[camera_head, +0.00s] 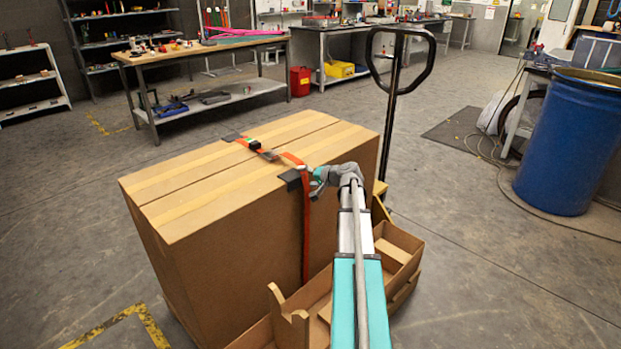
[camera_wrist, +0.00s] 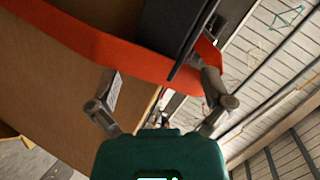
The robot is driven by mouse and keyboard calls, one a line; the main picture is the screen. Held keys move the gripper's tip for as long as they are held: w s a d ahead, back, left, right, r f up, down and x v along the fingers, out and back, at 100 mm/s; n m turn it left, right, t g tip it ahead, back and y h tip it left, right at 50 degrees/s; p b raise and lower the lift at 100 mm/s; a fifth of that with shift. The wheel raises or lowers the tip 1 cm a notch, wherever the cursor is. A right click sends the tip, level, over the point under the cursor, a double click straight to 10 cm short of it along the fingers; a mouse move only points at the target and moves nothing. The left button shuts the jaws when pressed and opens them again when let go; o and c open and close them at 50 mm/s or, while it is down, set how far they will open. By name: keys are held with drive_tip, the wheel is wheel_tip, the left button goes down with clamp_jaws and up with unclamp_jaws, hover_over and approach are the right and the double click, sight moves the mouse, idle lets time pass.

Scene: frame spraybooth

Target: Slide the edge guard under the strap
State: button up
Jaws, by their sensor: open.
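A large cardboard box (camera_head: 190,200) stands with an orange strap (camera_head: 306,235) running over its top and down its side. The black edge guard (camera_head: 291,179) is at the box's top edge, beside the strap. In the wrist view the guard (camera_wrist: 170,25) is at the top middle, and the strap (camera_wrist: 70,35) passes close by it. I cannot tell whether any of the guard is under the strap. My gripper (camera_head: 317,180) is at that edge, right of the guard.
A dark buckle (camera_head: 253,144) sits on the strap on the box top. An open cardboard tray (camera_head: 398,243) is low beside the box. A pallet truck handle (camera_head: 392,110) rises behind. A blue drum (camera_head: 566,145) stands right; the floor between is mostly clear.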

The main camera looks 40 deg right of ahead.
drive_tip(key=c, duration=1.3)
drive_tip(key=o, duration=0.5)
drive_tip(key=shift+c, duration=1.4)
drive_tip(key=shift+d+r, duration=0.1)
drive_tip(key=shift+d, duration=0.05)
drive_tip(key=shift+w+d, duration=0.1)
drive_tip(key=shift+d, duration=0.3)
drive_tip(key=shift+c, duration=0.5)
drive_tip(key=shift+d, duration=1)
drive_tip(key=shift+d, duration=0.15)
